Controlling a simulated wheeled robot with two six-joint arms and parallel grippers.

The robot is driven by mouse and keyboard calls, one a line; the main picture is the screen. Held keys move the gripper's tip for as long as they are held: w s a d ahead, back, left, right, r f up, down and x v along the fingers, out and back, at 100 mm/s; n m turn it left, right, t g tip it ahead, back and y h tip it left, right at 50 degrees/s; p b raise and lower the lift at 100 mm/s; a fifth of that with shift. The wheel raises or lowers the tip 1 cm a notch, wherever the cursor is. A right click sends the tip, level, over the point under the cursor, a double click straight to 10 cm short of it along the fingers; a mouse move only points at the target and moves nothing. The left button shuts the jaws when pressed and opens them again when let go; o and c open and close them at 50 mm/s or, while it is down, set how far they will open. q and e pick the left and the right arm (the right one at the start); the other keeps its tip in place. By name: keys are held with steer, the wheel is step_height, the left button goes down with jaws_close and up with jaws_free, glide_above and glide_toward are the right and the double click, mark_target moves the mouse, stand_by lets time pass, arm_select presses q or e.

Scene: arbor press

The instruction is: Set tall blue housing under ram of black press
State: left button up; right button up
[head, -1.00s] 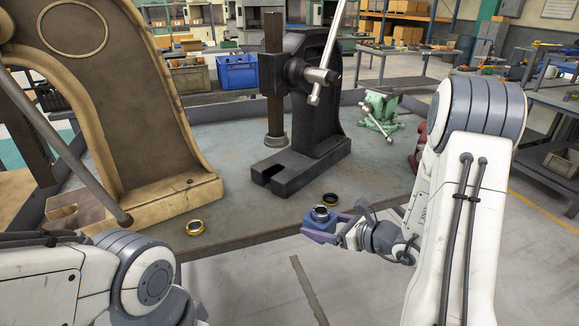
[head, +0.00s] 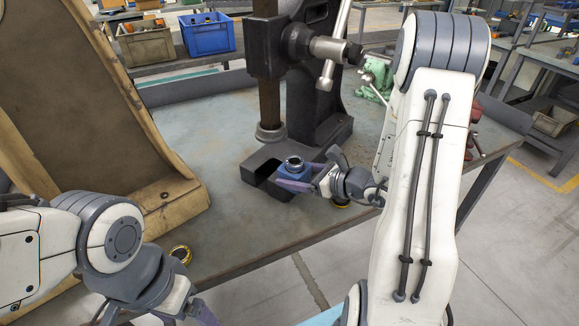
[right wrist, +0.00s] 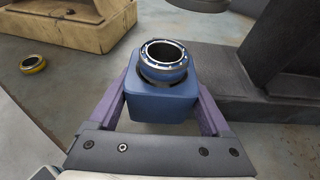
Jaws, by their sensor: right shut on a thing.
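The blue housing (head: 292,175) has a dark-rimmed metal ring at its top. My right gripper (head: 300,180) is shut on it, and the purple fingers flank its sides in the right wrist view (right wrist: 160,98). The housing is upright, in front of the black press (head: 318,95) and over the front of its slotted base (head: 262,168). The press ram (head: 269,105) ends in a round foot behind and left of the housing. I cannot tell whether the housing touches the base. My left gripper (head: 205,314) is at the bottom edge, mostly cut off.
A large tan press (head: 100,120) stands at left. A yellow ring (head: 181,254) lies on the bench (head: 245,235) near its front edge. Another ring (head: 341,204) is partly hidden under my right gripper. A green vise (head: 375,80) stands at right behind my arm.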

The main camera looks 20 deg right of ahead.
steer(key=shift+w+a+r+p, duration=0.1)
steer(key=shift+w+a+p, duration=0.1)
steer(key=shift+w, duration=0.8)
steer(key=shift+w+a+r+p, duration=0.1)
steer(key=shift+w+p, duration=0.05)
steer(key=shift+w, duration=0.85)
steer(key=shift+w+a+f+p, duration=0.1)
steer(key=shift+w+a+p, duration=0.1)
steer(key=shift+w, duration=0.9)
steer(key=shift+w+a+r+p, duration=0.1)
steer(key=shift+w+a+p, duration=0.1)
steer(key=shift+w, duration=0.95)
steer(key=shift+w+a+f+p, duration=0.1)
steer(key=shift+w+a+p, duration=0.1)
steer(key=shift+w, duration=0.9)
steer(key=shift+f+b, duration=0.65)
steer(key=shift+b, duration=0.25)
steer(key=o, duration=1.4)
steer(key=shift+s, duration=0.1)
steer(key=shift+c, duration=0.2)
steer(key=shift+f, duration=0.1)
steer(key=shift+s, duration=0.1)
steer(key=b+v, duration=0.1)
steer(key=v, duration=0.9)
steer(key=shift+r, duration=0.2)
